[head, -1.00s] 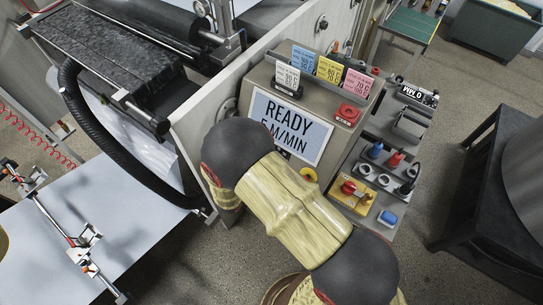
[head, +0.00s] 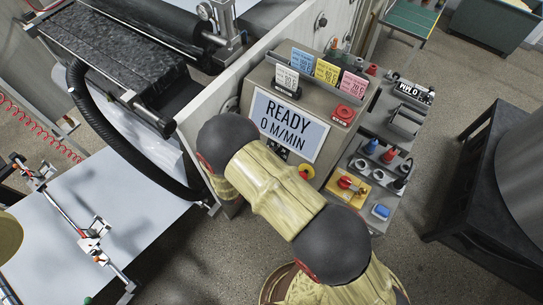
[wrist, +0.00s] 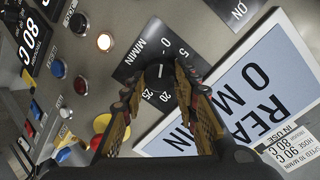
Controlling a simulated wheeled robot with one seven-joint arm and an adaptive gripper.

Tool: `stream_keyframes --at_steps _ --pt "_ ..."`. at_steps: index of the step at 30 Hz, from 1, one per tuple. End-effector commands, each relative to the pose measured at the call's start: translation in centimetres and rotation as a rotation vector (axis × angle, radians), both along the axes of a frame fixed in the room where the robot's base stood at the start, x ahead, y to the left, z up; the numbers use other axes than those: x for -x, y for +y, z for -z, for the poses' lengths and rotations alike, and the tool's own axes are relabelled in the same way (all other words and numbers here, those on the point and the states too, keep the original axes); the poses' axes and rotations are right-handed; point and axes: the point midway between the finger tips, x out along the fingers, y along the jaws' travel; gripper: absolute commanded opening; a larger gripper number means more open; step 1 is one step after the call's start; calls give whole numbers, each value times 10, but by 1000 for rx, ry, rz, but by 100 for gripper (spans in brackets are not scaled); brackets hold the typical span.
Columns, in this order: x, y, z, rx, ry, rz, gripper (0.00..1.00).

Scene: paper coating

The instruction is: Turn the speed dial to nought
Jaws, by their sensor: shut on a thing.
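The speed dial (wrist: 159,72) is a black round knob with a white pointer line, on a black scale plate (wrist: 132,68) marked M/MIN. Numbers such as 5, 20 and 25 show around it. In the wrist view my gripper (wrist: 155,84) is closed around the knob, one finger on each side. The display (head: 290,124) reads READY 0 M/MIN; it also shows in the wrist view (wrist: 245,100), upper right of the right finger. In the head view my arm hides the gripper and the knob.
A lit round white button (wrist: 105,42) and a red mushroom button (wrist: 104,124) on yellow sit left of the gripper. Coloured cards (head: 327,70) stand on the console top beside a red button (head: 344,112). A side shelf (head: 400,150) holds small items.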

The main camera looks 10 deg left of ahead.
Motion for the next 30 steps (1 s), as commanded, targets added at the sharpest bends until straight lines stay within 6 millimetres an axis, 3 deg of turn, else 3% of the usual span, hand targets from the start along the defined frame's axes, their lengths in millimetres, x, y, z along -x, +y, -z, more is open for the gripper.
stream_keyframes --at_steps 14,15,24,30 --pt "0 1 1 12 7 -8 5" --pt "0 1 1 12 7 -8 31" --pt "0 0 0 12 6 -7 48" --pt "0 0 0 11 6 -6 49"
